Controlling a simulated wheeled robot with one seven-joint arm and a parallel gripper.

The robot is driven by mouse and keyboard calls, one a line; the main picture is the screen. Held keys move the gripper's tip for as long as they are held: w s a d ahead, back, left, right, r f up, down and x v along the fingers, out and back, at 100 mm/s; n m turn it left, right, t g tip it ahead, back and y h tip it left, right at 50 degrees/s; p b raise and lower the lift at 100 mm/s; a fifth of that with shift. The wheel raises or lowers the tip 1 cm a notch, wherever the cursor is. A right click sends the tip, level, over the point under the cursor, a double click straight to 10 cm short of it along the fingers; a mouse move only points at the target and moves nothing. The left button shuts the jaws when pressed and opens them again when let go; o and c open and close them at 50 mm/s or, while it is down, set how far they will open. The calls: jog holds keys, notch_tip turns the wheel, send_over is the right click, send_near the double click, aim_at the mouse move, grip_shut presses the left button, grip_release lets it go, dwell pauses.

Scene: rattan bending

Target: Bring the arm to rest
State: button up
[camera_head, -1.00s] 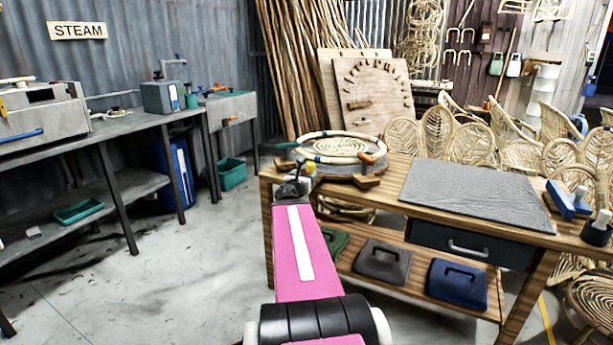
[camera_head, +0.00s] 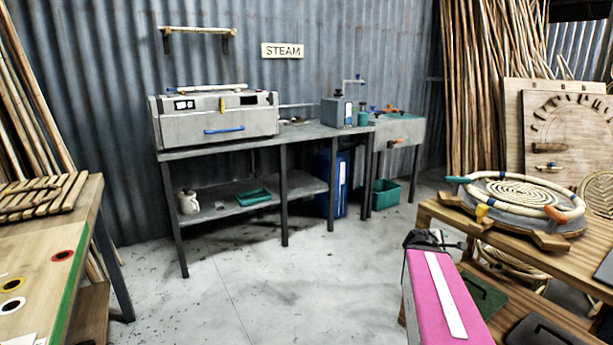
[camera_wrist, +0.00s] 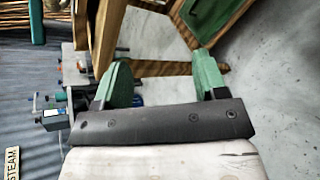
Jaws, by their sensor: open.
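My arm, a pink link with a white stripe, reaches in from the bottom right of the head view beside the right wooden workbench (camera_head: 425,212). Its dark end shows near the bench's left corner, but the fingers cannot be made out there. In the wrist view my gripper (camera_wrist: 160,78) is open, its two green fingers wide apart with nothing held between them. A wooden beam and grey floor show beyond the fingers.
A ring-shaped rattan piece (camera_head: 525,190) sits on a round form on the right bench. A steam box (camera_head: 215,118) stands on the grey table at the back. A wooden table (camera_head: 45,265) is at left. The floor (camera_head: 290,290) between is clear.

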jog(key=s+a+f+m+g+y, duration=0.2)
jog(key=a+f+m+y, duration=0.1)
jog(key=a, duration=0.6)
jog(key=s+a+f+m+g+y, duration=0.2)
jog(key=a+f+m, duration=0.4)
jog(key=a, duration=0.4)
jog(key=s+a+f+m+g+y, duration=0.2)
jog(key=a+f+y, duration=0.4)
jog(key=a, duration=0.3)
jog(key=shift+s+a+f+m+g, duration=0.45)
jog(key=shift+s+m, duration=0.3)
jog(key=shift+m, duration=0.45)
jog(key=shift+d, duration=0.15)
